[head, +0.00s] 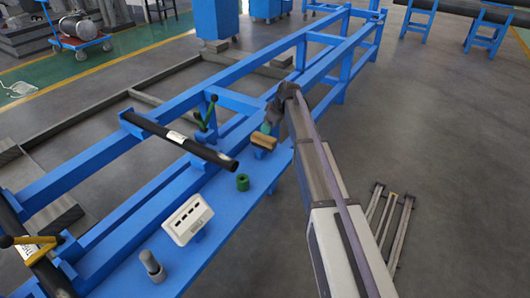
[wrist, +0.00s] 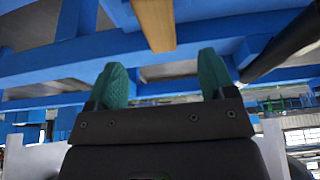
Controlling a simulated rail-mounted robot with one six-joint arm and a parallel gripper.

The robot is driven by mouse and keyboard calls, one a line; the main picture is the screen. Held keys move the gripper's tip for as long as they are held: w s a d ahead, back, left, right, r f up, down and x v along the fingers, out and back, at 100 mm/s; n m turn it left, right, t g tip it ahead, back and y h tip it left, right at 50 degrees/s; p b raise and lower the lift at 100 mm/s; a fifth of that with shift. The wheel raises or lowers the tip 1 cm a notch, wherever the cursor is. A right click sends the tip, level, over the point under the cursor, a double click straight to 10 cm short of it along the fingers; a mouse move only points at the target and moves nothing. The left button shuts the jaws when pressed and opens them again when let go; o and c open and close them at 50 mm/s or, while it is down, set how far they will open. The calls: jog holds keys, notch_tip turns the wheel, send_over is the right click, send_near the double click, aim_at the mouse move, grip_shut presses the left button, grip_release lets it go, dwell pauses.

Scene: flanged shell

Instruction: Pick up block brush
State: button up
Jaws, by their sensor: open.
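The block brush (head: 264,141) is a small tan wooden block on the blue shelf of the frame, in the middle of the head view. In the wrist view its wooden body (wrist: 155,24) shows at the top, roughly centred beyond the fingertips. My gripper (wrist: 162,75) has two green fingers spread apart with nothing between them. In the head view my gripper (head: 267,127) is right beside the brush, just above and behind it, partly hidden by my arm. Whether a finger touches the brush I cannot tell. The brush's underside is hidden.
A green ring (head: 243,182), a white box with dark slots (head: 188,219) and a grey cylinder (head: 151,266) stand on the blue shelf (head: 221,232). A black bar (head: 178,139) lies across the blue rails to the left. A green-handled item (head: 206,113) stands near the bar.

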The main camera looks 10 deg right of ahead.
aim_at(264, 137)
jog(key=shift+w+f, duration=0.15)
jog(key=shift+f, duration=0.05)
jog(key=b+x, duration=0.5)
jog(key=shift+d, duration=0.1)
jog(key=shift+f+b, duration=0.35)
jog(key=shift+r, duration=0.15)
jog(key=b+x, duration=0.4)
jog(key=x, duration=0.1)
jog(key=shift+w+a, duration=0.15)
jog(key=shift+a, duration=0.1)
jog(key=shift+r, duration=0.1)
jog(key=c, duration=1.2)
